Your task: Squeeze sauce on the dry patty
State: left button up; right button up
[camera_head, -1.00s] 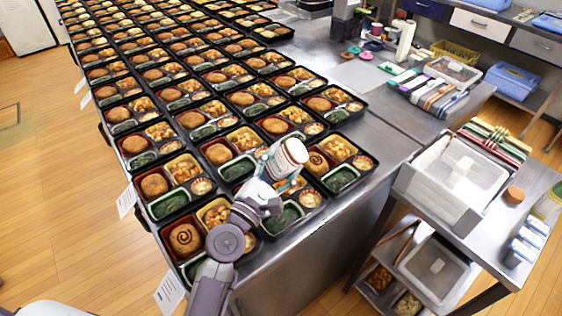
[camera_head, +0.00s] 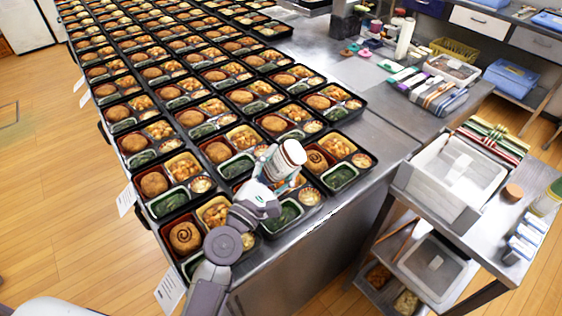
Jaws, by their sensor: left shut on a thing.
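My left gripper (camera_head: 270,187) is shut on a sauce bottle (camera_head: 286,160), whose white end points up and right. The bottle is tilted above the front row of bento trays. Below it, the middle front tray shows green vegetables (camera_head: 287,211) and a small cup (camera_head: 310,197). Its patty spot is hidden behind my gripper and arm. A patty with a dark sauce spiral (camera_head: 185,236) lies in the front-left tray, and another sauced patty (camera_head: 317,160) lies in the right tray. Patties in the rows behind, such as this one (camera_head: 154,184), look dry. My right gripper is not in view.
Rows of filled trays cover the steel table, with a bare strip (camera_head: 385,140) along its right side. A cart (camera_head: 510,225) with a white box (camera_head: 450,175) stands at the right. Folded cloths (camera_head: 437,92) lie on the counter. Paper tags hang from the left edge.

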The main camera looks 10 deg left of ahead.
pick_arm(q)
jog(key=shift+w, duration=0.1)
jog(key=shift+w, duration=0.8)
jog(key=o, duration=0.5)
jog(key=shift+r, duration=0.15)
notch_tip(320, 180, up, 7)
jog(key=p, duration=0.7)
jog(key=shift+p, duration=0.3)
